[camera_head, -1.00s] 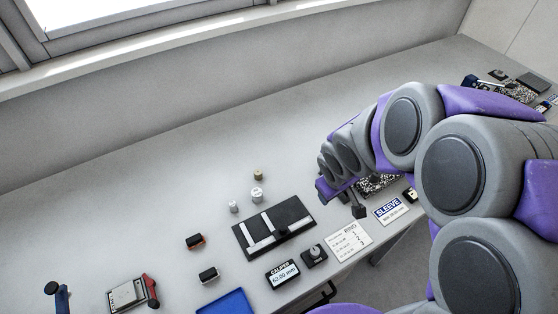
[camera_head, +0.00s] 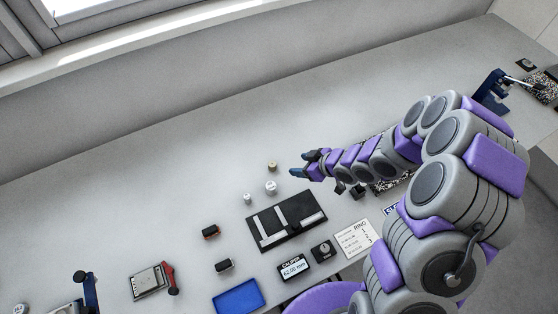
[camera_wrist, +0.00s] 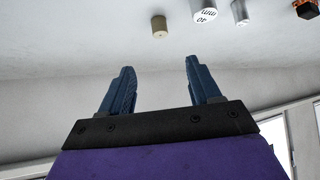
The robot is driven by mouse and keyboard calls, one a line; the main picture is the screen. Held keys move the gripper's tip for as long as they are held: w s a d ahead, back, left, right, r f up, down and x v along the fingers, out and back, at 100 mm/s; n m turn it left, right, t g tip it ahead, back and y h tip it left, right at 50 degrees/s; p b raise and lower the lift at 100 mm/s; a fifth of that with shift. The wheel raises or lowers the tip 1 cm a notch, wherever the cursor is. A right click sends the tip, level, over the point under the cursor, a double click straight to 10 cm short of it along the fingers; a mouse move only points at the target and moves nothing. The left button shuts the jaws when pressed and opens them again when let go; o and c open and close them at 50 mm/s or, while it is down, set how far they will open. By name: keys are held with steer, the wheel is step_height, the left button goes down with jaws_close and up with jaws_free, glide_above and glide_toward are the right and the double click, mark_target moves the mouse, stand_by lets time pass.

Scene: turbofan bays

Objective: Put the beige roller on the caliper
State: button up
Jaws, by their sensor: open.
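The beige roller (camera_head: 272,167) stands upright on the bench behind the caliper, and it also shows at the top of the wrist view (camera_wrist: 159,26). The caliper (camera_head: 287,221) is a black plate with pale metal bars, lying flat on the bench with nothing visible resting on it. My gripper (camera_head: 299,173) is open and empty, a short way right of the roller. In the wrist view its two blue fingers (camera_wrist: 155,84) are apart, with the roller beyond their tips and between their lines.
A larger white roller (camera_head: 270,187) and a small one (camera_head: 248,198) stand close to the beige roller. Two dark blocks (camera_head: 211,232) (camera_head: 225,265), a blue tray (camera_head: 238,296), a caliper display (camera_head: 294,269) and a ring card (camera_head: 357,240) lie nearby. The bench behind is clear.

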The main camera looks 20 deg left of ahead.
steer(key=b, duration=0.2)
glide_toward(272, 163)
steer(key=x, duration=0.5)
steer(key=shift+d+f, duration=0.15)
steer(key=shift+f, duration=0.05)
steer(key=shift+x, duration=2.65)
steer(key=shift+r, duration=0.15)
steer(key=shift+c, duration=0.3)
steer(key=shift+c, duration=0.7)
jaws_close()
steer(key=shift+r, duration=0.1)
